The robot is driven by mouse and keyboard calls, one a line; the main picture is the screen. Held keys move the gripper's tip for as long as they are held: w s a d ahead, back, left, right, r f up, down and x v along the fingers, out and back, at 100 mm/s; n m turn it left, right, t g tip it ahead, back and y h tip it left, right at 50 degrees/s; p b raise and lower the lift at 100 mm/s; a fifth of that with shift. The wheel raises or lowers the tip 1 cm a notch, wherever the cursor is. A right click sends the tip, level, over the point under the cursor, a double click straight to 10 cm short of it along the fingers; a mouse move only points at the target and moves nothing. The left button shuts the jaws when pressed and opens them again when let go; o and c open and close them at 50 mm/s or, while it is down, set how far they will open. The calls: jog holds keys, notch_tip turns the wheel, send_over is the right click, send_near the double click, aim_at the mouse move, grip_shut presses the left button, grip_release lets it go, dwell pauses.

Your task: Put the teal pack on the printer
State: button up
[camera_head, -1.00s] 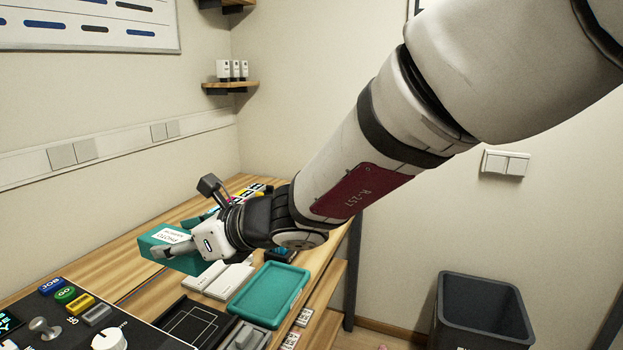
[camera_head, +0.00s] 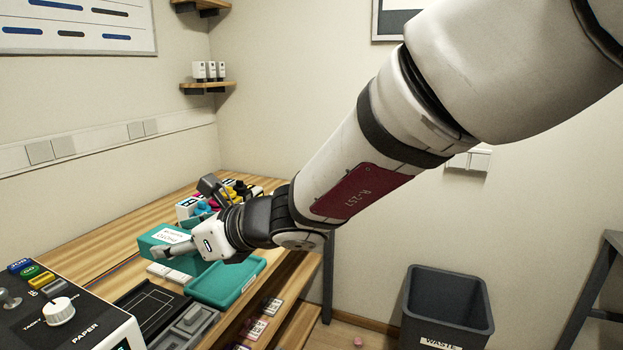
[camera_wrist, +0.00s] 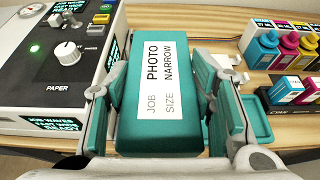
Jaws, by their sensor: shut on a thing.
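The teal pack (camera_head: 160,238) is a box with a white label reading JOB PHOTO, SIZE NARROW. My gripper (camera_wrist: 160,88) is shut on the pack, one finger along each side, and the pack (camera_wrist: 165,138) fills the middle of the wrist view. In the head view my gripper (camera_head: 190,248) holds it over the wooden table; its height is hard to judge. A machine (camera_head: 80,318) with a dark panel and a PAPER knob, which looks like the printer, is at lower left, apart from the pack. The machine (camera_wrist: 58,75) is left of the pack in the wrist view.
A teal tray (camera_head: 252,272) lies by the table's front edge, beside a dark tray (camera_head: 150,306). Ink bottles (camera_wrist: 285,45) stand right of the pack in the wrist view. A waste bin (camera_head: 445,310) stands on the floor. Bare table (camera_head: 100,235) shows toward the wall.

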jog(key=w+d+f+m+t+b, duration=0.1)
jog(key=w+d+f+b, duration=0.25)
jog(key=d+f, duration=0.55)
jog(key=w+d+f+b, duration=0.2)
jog(key=w+d+f, duration=0.3)
jog(key=d, duration=0.7)
jog(key=s+d+f+m+t+h+b, duration=0.1)
jog(key=s+d+f+b, duration=0.25)
jog(key=d+f, duration=0.5)
jog(key=s+d+f+m+t+h+b, duration=0.15)
jog(key=s+d+f, duration=0.35)
jog(key=d, duration=0.6)
notch_tip(320, 180, up, 30)
jog(key=w+m+t+h+p, duration=0.3)
jog(key=m+h+p, duration=0.3)
jog(key=p, duration=1.9)
jog(key=shift+m+t, duration=0.35)
jog(key=shift+t, duration=0.4)
jog(key=shift+f, duration=0.15)
jog(key=shift+a, duration=0.1)
